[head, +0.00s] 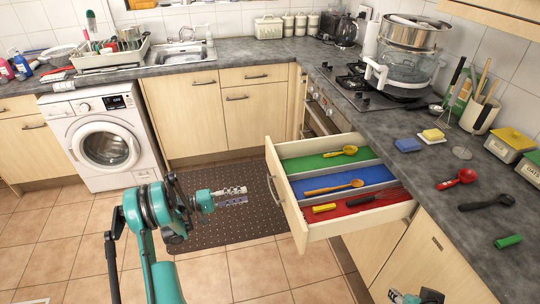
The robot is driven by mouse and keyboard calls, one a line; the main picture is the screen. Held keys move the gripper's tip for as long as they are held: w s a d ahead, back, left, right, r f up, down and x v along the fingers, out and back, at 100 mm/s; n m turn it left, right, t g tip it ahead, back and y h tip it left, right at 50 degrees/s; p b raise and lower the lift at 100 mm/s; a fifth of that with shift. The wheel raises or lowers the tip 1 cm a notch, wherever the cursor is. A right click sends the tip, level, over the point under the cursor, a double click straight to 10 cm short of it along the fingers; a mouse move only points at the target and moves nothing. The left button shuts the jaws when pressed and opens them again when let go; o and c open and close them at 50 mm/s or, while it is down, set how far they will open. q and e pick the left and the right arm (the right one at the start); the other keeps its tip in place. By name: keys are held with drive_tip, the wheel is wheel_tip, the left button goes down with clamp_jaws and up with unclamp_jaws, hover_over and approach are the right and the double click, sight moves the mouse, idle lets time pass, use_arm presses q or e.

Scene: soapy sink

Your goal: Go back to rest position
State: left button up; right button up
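My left gripper (244,195) is in the middle of the head view, above the dark floor mat and left of the open drawer. Its two fingers point right with a gap between them and nothing held. The teal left arm rises from the bottom left. A part of my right gripper (404,297) shows at the bottom right edge, in front of the lower cabinet. The frame cuts it off, so its fingers cannot be judged.
The counter (440,170) at right holds several utensils. The tiled floor (205,275) is clear.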

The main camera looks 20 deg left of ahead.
use_arm(q)
drive_tip(key=d+r+g+y, duration=0.1)
drive_tip(key=d+r, duration=0.2)
drive_tip(key=d, duration=0.1)
drive_tip(key=d+r+g+y, duration=0.1)
drive_tip(key=d+r+y, duration=0.1)
drive_tip(key=d+r, duration=0.1)
drive_tip(key=d+r+g+y, duration=0.1)
drive_tip(key=d+r, duration=0.3)
drive_tip(key=d, duration=0.1)
drive_tip(key=shift+w+d+m+y, duration=0.3)
drive_tip(key=shift+w+y, duration=0.1)
drive_tip(key=s+d+r+m+g+y, duration=0.3)
drive_tip(key=s+d+y, duration=0.4)
drive_tip(key=s, duration=0.7)
drive_tip(key=s+m+t+y, duration=0.2)
drive_tip(key=s+m, duration=0.1)
drive_tip(key=s, duration=0.7)
drive_tip(key=shift+s+r+m+t+y, duration=0.2)
drive_tip(key=shift+r+m+t+y, duration=0.1)
drive_tip(key=shift+y, duration=0.1)
drive_tip(key=shift+f, duration=0.1)
